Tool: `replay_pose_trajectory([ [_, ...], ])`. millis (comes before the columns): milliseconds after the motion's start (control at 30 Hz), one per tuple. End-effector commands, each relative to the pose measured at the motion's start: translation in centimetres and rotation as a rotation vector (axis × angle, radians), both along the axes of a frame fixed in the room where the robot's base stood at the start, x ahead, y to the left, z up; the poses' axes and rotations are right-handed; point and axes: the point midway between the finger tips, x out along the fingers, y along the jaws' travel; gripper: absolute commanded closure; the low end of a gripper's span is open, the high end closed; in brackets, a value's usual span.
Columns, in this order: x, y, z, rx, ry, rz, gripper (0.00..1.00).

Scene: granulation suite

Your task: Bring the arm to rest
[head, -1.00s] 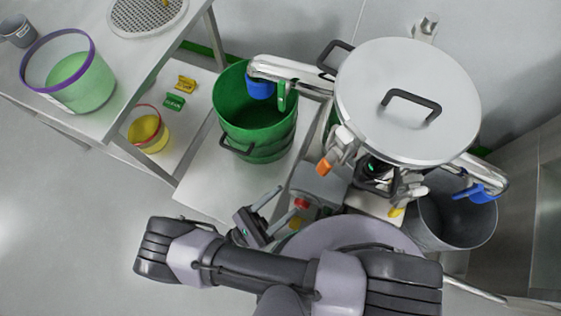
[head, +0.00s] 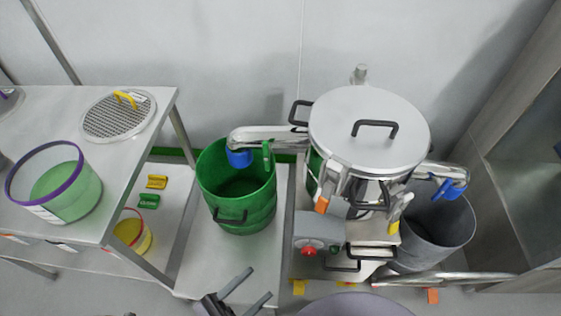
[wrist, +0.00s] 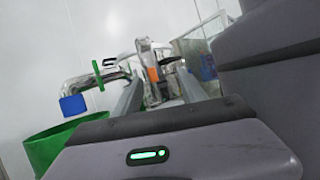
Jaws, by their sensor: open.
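My gripper (head: 243,287) shows at the bottom of the head view, its two fingers apart with nothing between them. It is in front of the green drum (head: 236,190) and left of the granulator's grey control box (head: 317,232), apart from both. In the wrist view the two fingers (wrist: 158,98) spread apart toward the machine, with no object held. Most of my arm is out of the head view.
The steel granulator with its round lid (head: 369,128) stands right of centre. A grey bin (head: 437,232) is at its right. A steel table (head: 62,115) at left bears a purple-rimmed tub (head: 62,187) and a round sieve (head: 118,115). A yellow bucket (head: 131,235) sits on the lower shelf.

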Motion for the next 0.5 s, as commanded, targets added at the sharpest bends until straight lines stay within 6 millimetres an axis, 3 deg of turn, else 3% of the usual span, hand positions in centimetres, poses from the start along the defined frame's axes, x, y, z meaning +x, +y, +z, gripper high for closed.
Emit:
replay_pose_trajectory([
  [267, 4.4, -3.2, 6.8, 0.337, 0.07, -0.357, 0.51],
  [367, 5.7, -5.9, 9.5, 0.546, 0.067, -0.531, 0.51],
  [500, 5.8, -10.9, 13.3, 1.005, -0.034, -0.846, 0.51],
])
